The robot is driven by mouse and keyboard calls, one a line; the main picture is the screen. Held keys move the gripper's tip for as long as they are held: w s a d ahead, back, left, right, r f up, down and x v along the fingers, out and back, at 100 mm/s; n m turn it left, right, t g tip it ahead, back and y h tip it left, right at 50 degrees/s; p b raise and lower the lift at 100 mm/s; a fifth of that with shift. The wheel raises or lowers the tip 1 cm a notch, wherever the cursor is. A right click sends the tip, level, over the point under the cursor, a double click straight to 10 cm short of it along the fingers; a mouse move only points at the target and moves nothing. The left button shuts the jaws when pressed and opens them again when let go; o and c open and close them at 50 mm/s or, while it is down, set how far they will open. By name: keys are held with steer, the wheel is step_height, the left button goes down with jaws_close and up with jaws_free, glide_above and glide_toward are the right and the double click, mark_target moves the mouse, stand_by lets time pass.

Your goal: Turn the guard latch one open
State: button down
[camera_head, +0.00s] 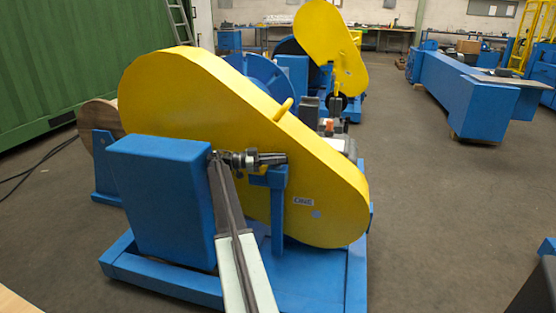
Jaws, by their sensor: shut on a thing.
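The large yellow chain guard (190,95) stands upright over a blue machine, with a yellow handle (284,109) on its upper edge. A blue bracket (277,205) rises in front of the guard's face. My arm reaches up from the bottom of the view and bends right at its wrist. My gripper (272,158) is at the bracket's top, in front of the guard, and is shut on guard latch one there. The latch is small and mostly hidden by the jaws, so its angle cannot be told. The guard rests closed over the drive.
A blue housing box (165,190) stands close left of my arm, on a blue base frame (330,285). Behind is a second machine with a raised yellow guard (325,35). Open grey floor (440,210) lies to the right.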

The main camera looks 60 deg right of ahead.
steer(key=shift+s, duration=0.1)
steer(key=c, duration=1.4)
jaws_free()
steer(key=shift+o, duration=0.2)
steer(key=shift+r+p, duration=0.4)
step_height(320, 180, up, 3)
steer(key=p, duration=0.3)
steer(key=shift+r, duration=0.2)
steer(key=s+a+p, duration=0.1)
steer(key=s+a, duration=0.8)
steer(key=a, duration=0.4)
steer(key=shift+s+r, duration=0.15)
steer(key=shift+r, duration=0.25)
